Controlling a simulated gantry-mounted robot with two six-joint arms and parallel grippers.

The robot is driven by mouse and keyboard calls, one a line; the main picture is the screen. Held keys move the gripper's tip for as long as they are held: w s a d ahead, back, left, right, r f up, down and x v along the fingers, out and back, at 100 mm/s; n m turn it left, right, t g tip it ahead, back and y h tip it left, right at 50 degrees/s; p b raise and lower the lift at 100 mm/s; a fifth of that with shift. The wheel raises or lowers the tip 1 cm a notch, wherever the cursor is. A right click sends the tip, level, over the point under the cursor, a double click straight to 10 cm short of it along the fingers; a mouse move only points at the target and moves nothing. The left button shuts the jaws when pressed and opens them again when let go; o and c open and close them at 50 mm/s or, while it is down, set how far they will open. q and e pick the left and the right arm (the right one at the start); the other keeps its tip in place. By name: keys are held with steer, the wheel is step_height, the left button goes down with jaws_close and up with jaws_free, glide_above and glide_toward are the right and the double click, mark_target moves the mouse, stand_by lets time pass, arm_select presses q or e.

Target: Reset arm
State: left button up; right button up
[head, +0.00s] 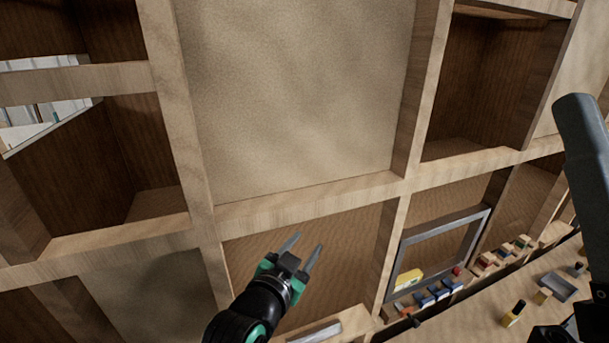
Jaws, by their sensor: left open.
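My left gripper (302,251) shows at the lower middle of the head view. Its two grey fingers are apart and nothing is between them. It points up and away, in front of a lower cubby of the wooden shelf frame (305,202). My right arm (583,150) comes down along the right edge as a dark grey link. The right gripper's fingers cannot be made out.
A grey metal frame (443,228) stands in the lower right cubby, with a yellow block (409,279) and several small blue and red pieces by it. A grey tray (558,288) and a small bottle (514,313) are on the counter. An open cubby (480,85) is at upper right.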

arm_select(q)
steer(key=s+a+r+n+t, duration=0.1)
steer(key=s+a+r+t, duration=0.15)
steer(key=r, duration=0.35)
steer(key=s+a+r+n+t, duration=0.1)
steer(key=a+r+t, duration=0.1)
steer(key=a+r, duration=0.35)
steer(key=s+a+r+n+t+y, duration=0.2)
steer(key=s+a+r+t, duration=0.2)
steer(key=s+r, duration=0.6)
steer(key=s+a+r+n+t+y, duration=0.1)
steer(key=s+a+r+n+t, duration=0.2)
steer(key=s+a+r, duration=0.3)
steer(key=s+r+t, duration=0.1)
steer(key=s+r, duration=0.3)
steer(key=shift+s+r+y, duration=0.15)
steer(key=shift+s+y, duration=0.2)
steer(key=shift+y, duration=0.05)
